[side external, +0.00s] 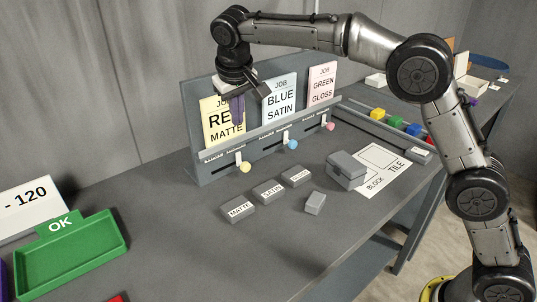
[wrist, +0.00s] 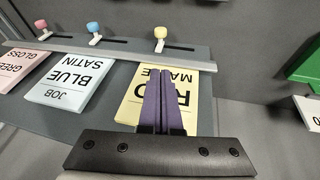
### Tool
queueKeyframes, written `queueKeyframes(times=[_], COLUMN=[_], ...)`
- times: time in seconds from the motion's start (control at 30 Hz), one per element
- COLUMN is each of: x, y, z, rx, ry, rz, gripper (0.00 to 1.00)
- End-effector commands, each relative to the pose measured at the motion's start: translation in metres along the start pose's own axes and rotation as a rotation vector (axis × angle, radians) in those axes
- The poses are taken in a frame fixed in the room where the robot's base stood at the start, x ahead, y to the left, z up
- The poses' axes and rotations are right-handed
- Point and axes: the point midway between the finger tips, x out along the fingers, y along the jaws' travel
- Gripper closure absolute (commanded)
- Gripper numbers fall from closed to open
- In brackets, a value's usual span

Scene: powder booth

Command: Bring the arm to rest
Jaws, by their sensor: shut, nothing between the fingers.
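My gripper (side external: 238,116) is in front of the yellow RED MATTE card (side external: 214,125) and hides part of its lettering. In the wrist view the two purple fingers of my gripper (wrist: 162,78) lie together with nothing between them, over the same yellow card (wrist: 128,105). I cannot tell whether the fingertips touch the card. My arm reaches in from the right, with its forearm raised high above the table.
A grey rack (side external: 196,166) holds the yellow card, a BLUE SATIN card (side external: 280,98) and a GREEN GLOSS card (side external: 322,84), with coloured slider knobs below. Labelled blocks, a grey box (side external: 346,170) and a green OK tray (side external: 75,262) stand on the table. The middle front is clear.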

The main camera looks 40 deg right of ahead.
Motion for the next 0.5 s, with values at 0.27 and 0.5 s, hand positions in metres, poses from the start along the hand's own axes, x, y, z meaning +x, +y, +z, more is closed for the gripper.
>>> queueKeyframes(times=[0.27,0.5], x=[-0.101,-0.146], y=[0.097,0.154], z=[0.033,0.112], rx=[0.131,0.169], ry=[0.101,0.141], rz=[-0.034,-0.072], gripper=[1.00,1.00])
